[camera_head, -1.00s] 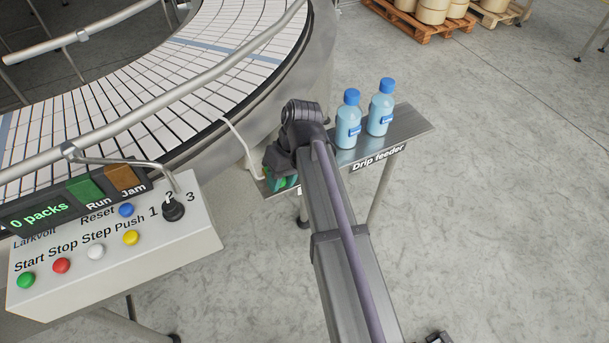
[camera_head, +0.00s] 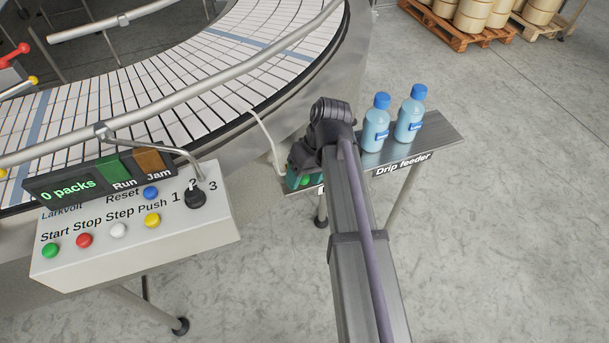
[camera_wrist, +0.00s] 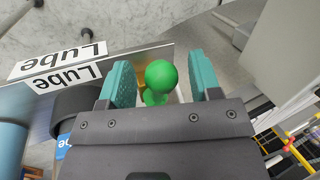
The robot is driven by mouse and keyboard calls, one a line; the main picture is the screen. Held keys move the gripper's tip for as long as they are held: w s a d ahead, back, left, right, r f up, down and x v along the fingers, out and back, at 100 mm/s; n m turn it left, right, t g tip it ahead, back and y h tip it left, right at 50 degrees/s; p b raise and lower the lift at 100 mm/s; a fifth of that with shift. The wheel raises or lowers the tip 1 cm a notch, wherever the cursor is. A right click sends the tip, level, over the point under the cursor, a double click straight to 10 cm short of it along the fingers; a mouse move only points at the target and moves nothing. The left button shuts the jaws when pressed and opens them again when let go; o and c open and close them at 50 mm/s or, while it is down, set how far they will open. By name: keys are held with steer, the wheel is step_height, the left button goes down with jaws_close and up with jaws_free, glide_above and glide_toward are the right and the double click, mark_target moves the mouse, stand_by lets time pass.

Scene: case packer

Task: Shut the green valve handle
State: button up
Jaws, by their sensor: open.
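The green valve handle shows in the wrist view as a round green knob (camera_wrist: 160,76) on a short green stem. It lies between the two teal finger pads of my gripper (camera_wrist: 161,68), with a visible gap on each side. My gripper is open and is not closed on the knob. In the head view my gripper (camera_head: 303,180) is at the left end of the drip feeder shelf, beside the curved conveyor. My own wrist and arm cover much of that spot, so I cannot clearly make out the handle there.
Two blue bottles (camera_head: 377,124) (camera_head: 410,115) stand on the drip feeder shelf (camera_head: 438,133), right of my arm. A control box (camera_head: 135,240) with coloured buttons stands at left. The conveyor (camera_head: 225,65) curves behind. A "Lube" label (camera_wrist: 65,77) shows in the wrist view.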

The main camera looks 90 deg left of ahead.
steer(key=p+v, duration=1)
steer(key=shift+w+r, duration=0.15)
steer(key=shift+r, duration=0.2)
steer(key=shift+a, duration=0.1)
